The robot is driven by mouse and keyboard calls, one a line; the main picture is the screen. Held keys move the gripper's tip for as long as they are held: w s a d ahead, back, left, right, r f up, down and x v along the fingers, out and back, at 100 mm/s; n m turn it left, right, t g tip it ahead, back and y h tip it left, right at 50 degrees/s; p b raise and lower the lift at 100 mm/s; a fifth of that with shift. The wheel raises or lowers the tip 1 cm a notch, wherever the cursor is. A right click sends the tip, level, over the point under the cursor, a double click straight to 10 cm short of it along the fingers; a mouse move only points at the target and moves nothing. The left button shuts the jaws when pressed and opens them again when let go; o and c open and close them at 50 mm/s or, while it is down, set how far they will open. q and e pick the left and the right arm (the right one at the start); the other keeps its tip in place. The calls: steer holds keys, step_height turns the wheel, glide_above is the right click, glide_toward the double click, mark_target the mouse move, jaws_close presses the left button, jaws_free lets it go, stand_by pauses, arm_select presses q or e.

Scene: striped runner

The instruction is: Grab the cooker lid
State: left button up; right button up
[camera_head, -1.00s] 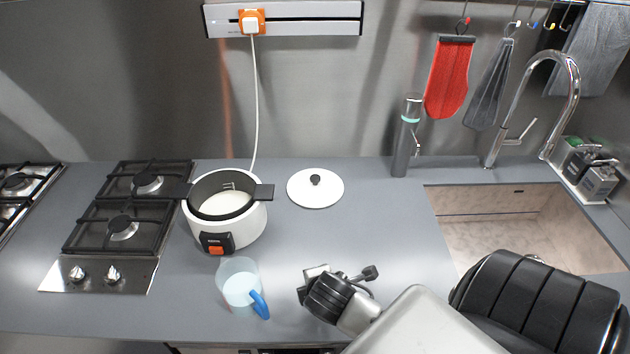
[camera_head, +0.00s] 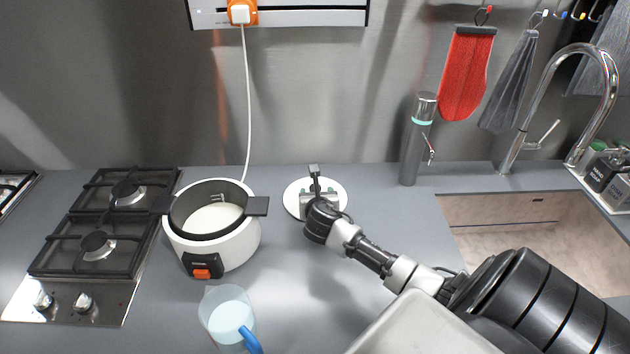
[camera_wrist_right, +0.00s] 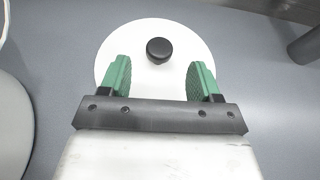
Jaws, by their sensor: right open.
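The cooker lid (camera_head: 293,196) is a white disc with a black knob, lying on the counter to the right of the cooker (camera_head: 215,240). My right gripper (camera_head: 315,186) is over the lid and hides much of it in the head view. In the right wrist view the lid (camera_wrist_right: 122,40) shows with its knob (camera_wrist_right: 159,50) ahead of and between the two green fingers (camera_wrist_right: 158,80). The gripper is open and empty. I cannot tell its height above the lid. The cooker is white, open on top, with pale contents inside. My left gripper does not show.
A jug with a blue handle (camera_head: 228,318) stands in front of the cooker. A gas hob (camera_head: 75,290) is at the left and a sink (camera_head: 480,211) at the right. A grey bottle (camera_head: 411,150) stands behind. The counter right of the lid is clear.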

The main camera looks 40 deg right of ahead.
steer(key=shift+x, duration=2.9)
steer(key=shift+f, duration=0.1)
steer(key=shift+s, duration=0.1)
steer(key=c, duration=1)
